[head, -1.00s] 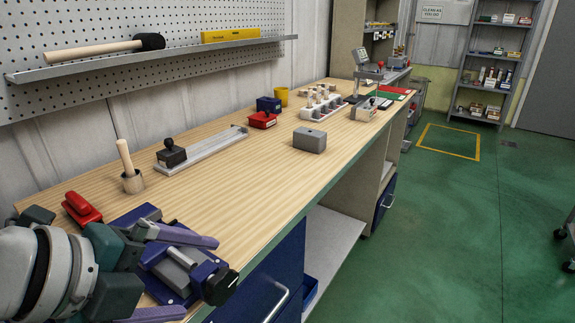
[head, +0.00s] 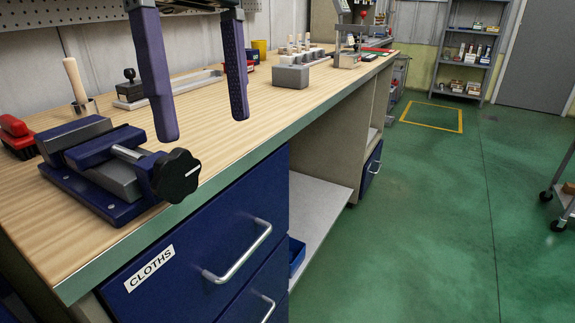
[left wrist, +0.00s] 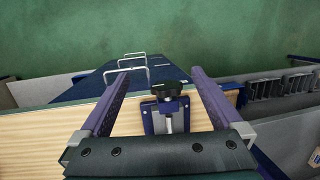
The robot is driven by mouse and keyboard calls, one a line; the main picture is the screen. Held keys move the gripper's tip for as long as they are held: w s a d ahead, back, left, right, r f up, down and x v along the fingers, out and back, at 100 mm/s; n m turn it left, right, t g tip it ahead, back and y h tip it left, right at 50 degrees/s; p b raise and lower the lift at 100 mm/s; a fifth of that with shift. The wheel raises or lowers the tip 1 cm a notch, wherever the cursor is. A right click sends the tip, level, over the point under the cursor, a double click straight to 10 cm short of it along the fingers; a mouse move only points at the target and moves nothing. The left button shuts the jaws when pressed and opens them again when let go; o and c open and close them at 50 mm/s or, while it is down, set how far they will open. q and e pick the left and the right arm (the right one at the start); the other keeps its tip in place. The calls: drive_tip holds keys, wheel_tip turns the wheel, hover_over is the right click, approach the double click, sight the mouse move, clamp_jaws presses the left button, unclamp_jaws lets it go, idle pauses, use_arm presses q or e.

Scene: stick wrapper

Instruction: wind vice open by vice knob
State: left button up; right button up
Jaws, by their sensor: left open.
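The blue and grey vice (head: 75,190) sits at the near left end of the wooden bench. Its black round vice knob (head: 177,175), with a white mark, faces the bench's front edge on a short metal screw (head: 127,153). My left gripper (head: 203,126) is open and empty, its two purple fingers pointing down above and beyond the knob in the head view. In the left wrist view, the knob (left wrist: 167,90) appears between the spread fingers (left wrist: 160,76), with no visible contact. How far the vice jaws stand apart is hard to tell. My right gripper is not in view.
A red brush (head: 18,137) lies behind the vice at left. A wooden-handled tool (head: 76,82) stands in a holder behind it. A grey block (head: 291,76) sits farther along the bench. Blue drawers with metal handles (head: 238,262) are below the front edge.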

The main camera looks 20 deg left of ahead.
sight(179, 152)
use_arm(q)
drive_tip(key=a+y, duration=0.1)
drive_tip(key=a+r, duration=0.1)
drive_tip(key=a, duration=0.1)
drive_tip(key=shift+a+r+y+b, duration=0.15)
drive_tip(key=shift+y+b, duration=0.15)
drive_tip(key=shift+y, duration=0.1)
drive_tip(key=shift+a+f, duration=0.1)
drive_tip(key=shift+f, duration=0.2)
drive_tip(key=f, duration=0.3)
drive_tip(key=s+f+b, duration=0.1)
drive_tip(key=f, duration=0.4)
drive_tip(key=shift+s+f, duration=0.35)
drive_tip(key=shift+f, duration=0.05)
drive_tip(key=shift+c, duration=0.2)
